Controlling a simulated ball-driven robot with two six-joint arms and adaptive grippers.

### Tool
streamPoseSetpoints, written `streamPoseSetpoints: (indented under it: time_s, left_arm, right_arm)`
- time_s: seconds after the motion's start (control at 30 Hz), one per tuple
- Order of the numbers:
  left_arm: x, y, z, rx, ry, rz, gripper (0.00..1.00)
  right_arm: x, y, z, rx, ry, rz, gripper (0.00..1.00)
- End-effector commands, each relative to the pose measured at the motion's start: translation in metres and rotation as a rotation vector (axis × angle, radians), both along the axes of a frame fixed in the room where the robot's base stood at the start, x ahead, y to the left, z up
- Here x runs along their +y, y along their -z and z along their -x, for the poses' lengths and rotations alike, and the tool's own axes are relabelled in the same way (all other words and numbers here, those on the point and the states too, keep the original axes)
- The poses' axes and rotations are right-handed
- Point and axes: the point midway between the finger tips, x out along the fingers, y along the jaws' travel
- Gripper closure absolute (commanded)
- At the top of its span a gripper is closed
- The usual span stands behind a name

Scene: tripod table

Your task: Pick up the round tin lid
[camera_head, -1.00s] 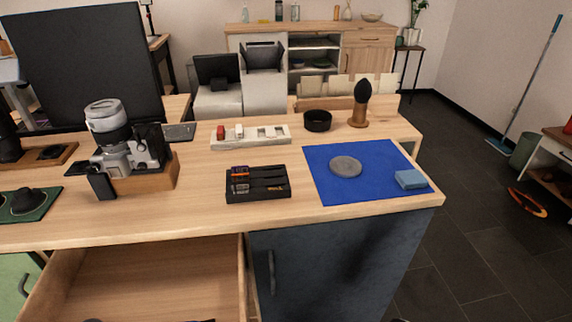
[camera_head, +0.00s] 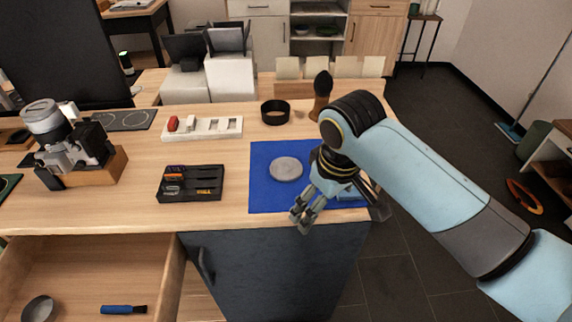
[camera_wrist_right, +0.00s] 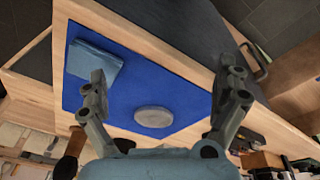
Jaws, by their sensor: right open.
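The round tin lid (camera_head: 286,169) is a flat grey disc lying on the blue mat (camera_head: 262,199). In the right wrist view the lid (camera_wrist_right: 154,117) shows between the two fingers, some way beyond them. My right gripper (camera_head: 301,221) is open and empty above the front edge of the mat, to the right of and nearer than the lid, apart from it. Its spread fingers also show in the right wrist view (camera_wrist_right: 166,80). My left gripper is not in view.
A folded blue cloth (camera_wrist_right: 94,60) lies on the mat, partly hidden by my arm in the head view. A black tray (camera_head: 191,184), black ring (camera_head: 275,112) and upright brush (camera_head: 321,94) stand nearby. The open drawer (camera_head: 90,270) holds a grey round dish (camera_head: 40,309) and a blue-handled brush (camera_head: 124,310).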

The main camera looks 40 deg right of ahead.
Motion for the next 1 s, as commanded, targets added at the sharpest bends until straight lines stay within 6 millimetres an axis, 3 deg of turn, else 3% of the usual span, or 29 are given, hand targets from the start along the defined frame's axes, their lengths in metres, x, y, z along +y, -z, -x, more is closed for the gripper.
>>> streamPoseSetpoints:
  time_s: [0.17,0.3,0.4,0.5,0.57,0.8,1.0]
  left_arm:
    - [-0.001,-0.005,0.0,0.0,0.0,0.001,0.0]
    - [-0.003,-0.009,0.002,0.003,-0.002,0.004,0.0]
    - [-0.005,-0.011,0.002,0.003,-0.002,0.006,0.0]
    - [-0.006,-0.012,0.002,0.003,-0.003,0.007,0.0]
    - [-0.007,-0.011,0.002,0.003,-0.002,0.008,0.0]
    - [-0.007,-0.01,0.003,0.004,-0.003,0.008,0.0]
    - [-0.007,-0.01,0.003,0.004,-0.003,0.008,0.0]
  right_arm:
    - [-0.005,-0.022,-0.052,0.046,0.008,-0.016,0.0]
    - [-0.01,-0.051,-0.096,0.098,0.014,-0.035,0.0]
    - [-0.012,-0.074,-0.121,0.132,0.017,-0.05,0.0]
    - [-0.014,-0.086,-0.133,0.155,0.018,-0.06,0.0]
    - [-0.014,-0.085,-0.136,0.164,0.019,-0.064,0.0]
    - [-0.013,-0.047,-0.137,0.167,0.018,-0.065,0.0]
    - [-0.013,-0.03,-0.137,0.166,0.018,-0.064,0.0]
